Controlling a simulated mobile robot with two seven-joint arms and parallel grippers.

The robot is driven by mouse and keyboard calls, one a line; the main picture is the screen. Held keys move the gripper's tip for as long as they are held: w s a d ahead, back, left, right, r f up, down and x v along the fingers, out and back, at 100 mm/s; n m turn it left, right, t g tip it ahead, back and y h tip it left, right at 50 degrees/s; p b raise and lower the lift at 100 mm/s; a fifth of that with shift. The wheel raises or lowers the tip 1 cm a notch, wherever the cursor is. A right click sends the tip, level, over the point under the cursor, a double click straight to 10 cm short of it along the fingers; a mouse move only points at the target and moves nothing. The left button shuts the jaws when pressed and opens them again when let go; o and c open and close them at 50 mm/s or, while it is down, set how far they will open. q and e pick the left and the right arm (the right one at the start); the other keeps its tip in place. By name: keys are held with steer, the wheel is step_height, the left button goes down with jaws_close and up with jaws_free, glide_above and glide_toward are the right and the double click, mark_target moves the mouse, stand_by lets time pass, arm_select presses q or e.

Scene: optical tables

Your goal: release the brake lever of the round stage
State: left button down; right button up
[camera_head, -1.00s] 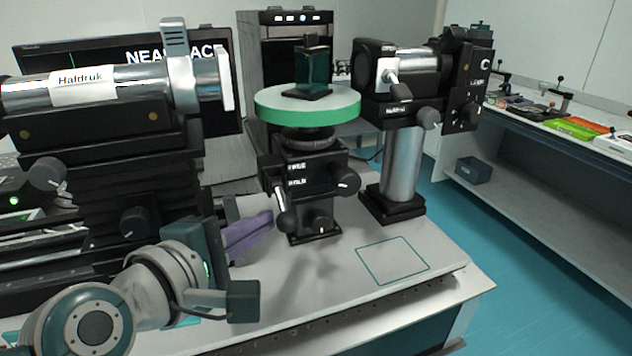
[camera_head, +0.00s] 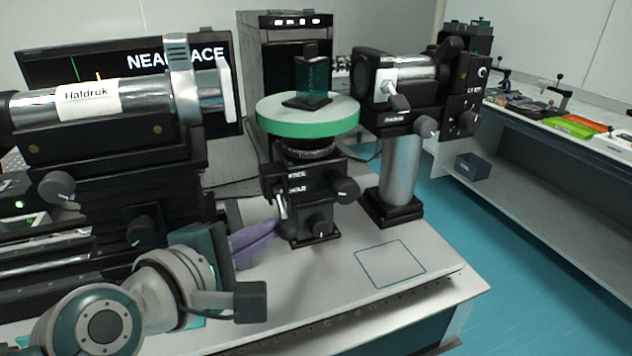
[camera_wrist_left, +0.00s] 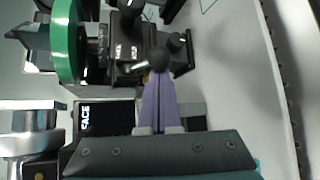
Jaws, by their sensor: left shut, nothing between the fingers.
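The round stage (camera_head: 308,130) has a pale top and a green rim, on a black base with FREE and HOLD labels. Its brake lever (camera_head: 281,205) is a short metal rod on the base's left side, pointing downward near HOLD. In the left wrist view the lever's dark ball knob (camera_wrist_left: 158,58) is at the fingertips. My left gripper (camera_head: 277,229) has purple fingers, shut and empty, with the tips at the lever's lower end; it also shows in the left wrist view (camera_wrist_left: 160,76). I cannot tell whether they touch. My right gripper is not in view.
A dark green glass block (camera_head: 312,80) stands on the stage. A Haldruk barrel (camera_head: 140,92) is at left, and another instrument on a silver post (camera_head: 399,170) at right. Dark knobs (camera_head: 345,190) project from the stage base. The table's front right, with an outlined square (camera_head: 390,264), is clear.

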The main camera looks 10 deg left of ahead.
mark_target(284, 219)
arm_select(q)
steer(key=r+n+g+p, duration=0.1)
steer(key=p, duration=0.3)
steer(key=r+n+g+h+p, duration=0.1)
steer(key=g+p, duration=0.1)
steer(key=p, duration=0.2)
steer(key=r+n+g+p, duration=0.1)
steer(key=p, duration=0.3)
steer(key=shift+s+d+r+g+h, duration=0.25)
steer(key=shift+s+g+h, duration=0.05)
steer(key=shift+g+h, duration=0.1)
steer(key=shift+r+n+g+h+p, duration=0.45)
steer(key=shift+g+p, duration=0.25)
steer(key=shift+p, duration=0.3)
steer(key=shift+f, duration=0.25)
steer(key=shift+r, duration=0.15)
steer(key=shift+r+p, duration=0.7)
steer(key=shift+p, duration=0.05)
